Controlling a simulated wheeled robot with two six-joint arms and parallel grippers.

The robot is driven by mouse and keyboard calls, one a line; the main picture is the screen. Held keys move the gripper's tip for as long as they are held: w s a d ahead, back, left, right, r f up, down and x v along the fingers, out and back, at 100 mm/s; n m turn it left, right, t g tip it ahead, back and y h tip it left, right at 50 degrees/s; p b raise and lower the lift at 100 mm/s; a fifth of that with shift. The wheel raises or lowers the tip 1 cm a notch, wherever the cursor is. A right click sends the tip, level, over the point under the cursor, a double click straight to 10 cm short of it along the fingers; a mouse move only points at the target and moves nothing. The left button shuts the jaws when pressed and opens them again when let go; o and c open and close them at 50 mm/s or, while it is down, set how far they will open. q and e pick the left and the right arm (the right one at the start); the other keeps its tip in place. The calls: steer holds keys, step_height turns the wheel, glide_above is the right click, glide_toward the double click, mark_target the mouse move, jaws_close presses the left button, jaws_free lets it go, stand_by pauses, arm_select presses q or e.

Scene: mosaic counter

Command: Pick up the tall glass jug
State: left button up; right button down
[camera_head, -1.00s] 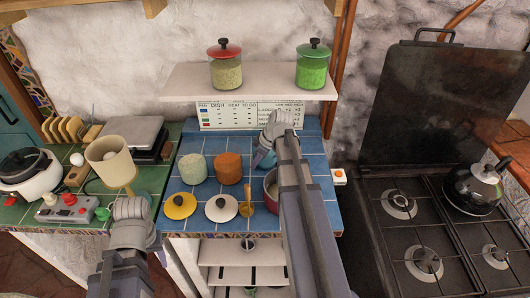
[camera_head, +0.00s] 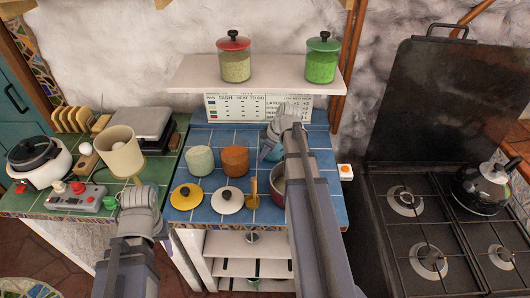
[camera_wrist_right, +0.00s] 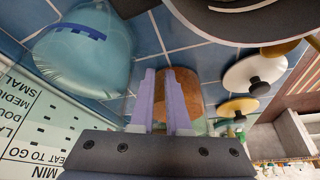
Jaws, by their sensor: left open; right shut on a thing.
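The tall glass jug shows as a pale teal, see-through body with a blue mark in the right wrist view (camera_wrist_right: 78,52). In the head view only a small teal part of it (camera_head: 271,151) shows beside my right gripper (camera_head: 284,122), over the blue tiles; the rest is hidden. In the right wrist view my right gripper (camera_wrist_right: 166,102) has its lavender fingers nearly together on the jug; the gripped part is clear and hard to make out. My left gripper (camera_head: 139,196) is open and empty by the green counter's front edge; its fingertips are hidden.
A yellow lid (camera_head: 187,196) and a white lid (camera_head: 227,201) lie in front. A dark red pot (camera_head: 278,183) sits beside my right arm. A shelf (camera_head: 280,88) with two jars hangs above.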

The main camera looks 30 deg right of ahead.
arm_select(q)
step_height(320, 180, up, 10)
steer(key=p, duration=0.9)
steer(key=shift+p, duration=0.3)
arm_select(e)
step_height(320, 180, up, 10)
steer(key=shift+f, duration=0.1)
arm_select(q)
steer(key=shift+f, duration=0.1)
arm_select(e)
steer(key=c, duration=1.4)
jaws_free()
steer(key=shift+c, duration=0.2)
jaws_close()
